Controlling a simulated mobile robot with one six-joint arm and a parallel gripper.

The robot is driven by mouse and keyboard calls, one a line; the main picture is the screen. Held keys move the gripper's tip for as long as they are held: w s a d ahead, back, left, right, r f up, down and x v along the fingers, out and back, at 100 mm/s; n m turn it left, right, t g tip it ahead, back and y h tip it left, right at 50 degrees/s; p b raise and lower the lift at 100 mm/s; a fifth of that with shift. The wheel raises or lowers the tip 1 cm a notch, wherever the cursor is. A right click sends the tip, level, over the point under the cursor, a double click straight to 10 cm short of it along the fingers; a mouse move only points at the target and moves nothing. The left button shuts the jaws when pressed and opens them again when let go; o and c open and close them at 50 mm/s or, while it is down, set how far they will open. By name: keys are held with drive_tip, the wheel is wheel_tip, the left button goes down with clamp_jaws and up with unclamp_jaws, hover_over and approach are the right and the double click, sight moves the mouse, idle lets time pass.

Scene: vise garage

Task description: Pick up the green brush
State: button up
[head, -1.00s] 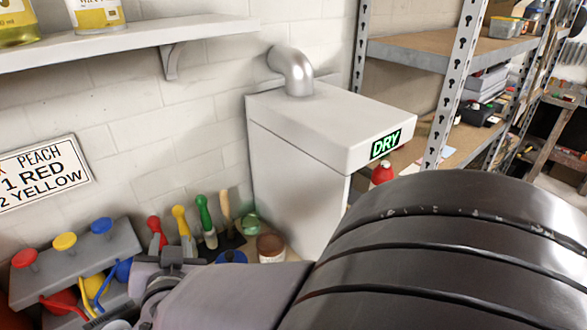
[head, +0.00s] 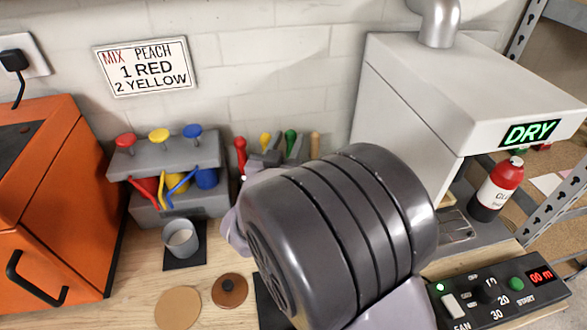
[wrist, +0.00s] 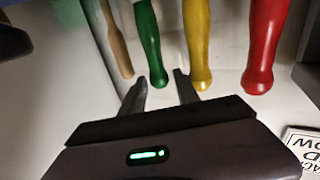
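The green brush (head: 290,140) stands handle up in a row of brushes against the back wall, partly behind my arm in the head view. In the wrist view its green handle (wrist: 148,40) points down toward my gripper (wrist: 160,80). My gripper is open and empty, with one fingertip on each side of the handle's rounded end in the picture. I cannot tell whether the end is truly between the fingers or beyond them. The brush's bristle end is hidden.
A yellow brush (wrist: 196,45) and a red brush (wrist: 264,50) stand on one side of the green one, a wooden-handled brush (wrist: 117,40) on the other. The paint dispenser (head: 165,160) is left; the white dryer (head: 440,100) is right.

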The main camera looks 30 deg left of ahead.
drive_tip(key=x, duration=0.2)
drive_tip(key=shift+w, duration=0.3)
clamp_jaws()
